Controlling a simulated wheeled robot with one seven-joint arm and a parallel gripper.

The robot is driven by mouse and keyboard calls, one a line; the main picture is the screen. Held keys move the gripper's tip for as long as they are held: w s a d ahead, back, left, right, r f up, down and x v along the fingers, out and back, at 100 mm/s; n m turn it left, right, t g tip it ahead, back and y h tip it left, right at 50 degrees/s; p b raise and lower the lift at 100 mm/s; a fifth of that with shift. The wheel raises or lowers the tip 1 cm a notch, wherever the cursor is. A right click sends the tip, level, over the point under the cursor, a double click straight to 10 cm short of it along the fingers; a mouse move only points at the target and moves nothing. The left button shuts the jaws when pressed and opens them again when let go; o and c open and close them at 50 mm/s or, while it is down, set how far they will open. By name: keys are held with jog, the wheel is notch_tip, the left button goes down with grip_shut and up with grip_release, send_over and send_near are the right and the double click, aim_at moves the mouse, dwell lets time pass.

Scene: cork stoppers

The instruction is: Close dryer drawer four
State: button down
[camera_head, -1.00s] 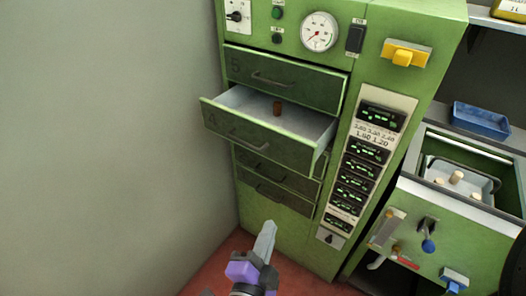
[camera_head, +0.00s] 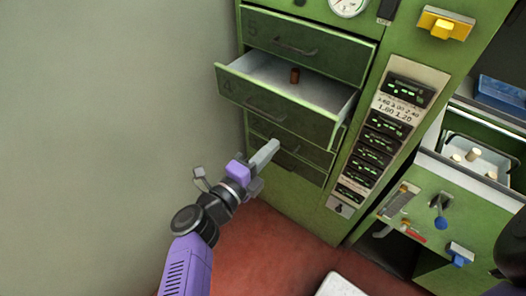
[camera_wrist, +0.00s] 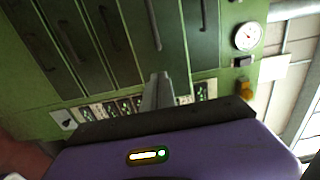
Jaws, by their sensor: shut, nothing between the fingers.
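Dryer drawer four (camera_head: 268,105) is pulled out of the green dryer cabinet, with a dark number 4 on its front and a bar handle (camera_head: 264,111). A small brown cork (camera_head: 295,75) stands inside it. My gripper (camera_head: 274,146) is shut and empty, in front of the lower drawers, below and apart from drawer four in the head view. In the wrist view my shut fingers (camera_wrist: 158,80) point toward the cabinet's drawer fronts, which appear turned sideways. I cannot tell there which drawer is number four.
Drawer five (camera_head: 300,44) above is shut. Lower drawers (camera_head: 290,160) sit below drawer four. A column of green displays (camera_head: 375,140) is at right, with a bin of corks (camera_head: 475,160) and a blue tray (camera_head: 500,93) beyond. A grey wall (camera_head: 110,120) stands left.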

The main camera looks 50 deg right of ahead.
aim_at(297, 121)
jog(key=d+p, duration=0.1)
jog(key=d, duration=0.8)
jog(key=shift+w+p, duration=0.1)
jog(key=shift+p, duration=0.3)
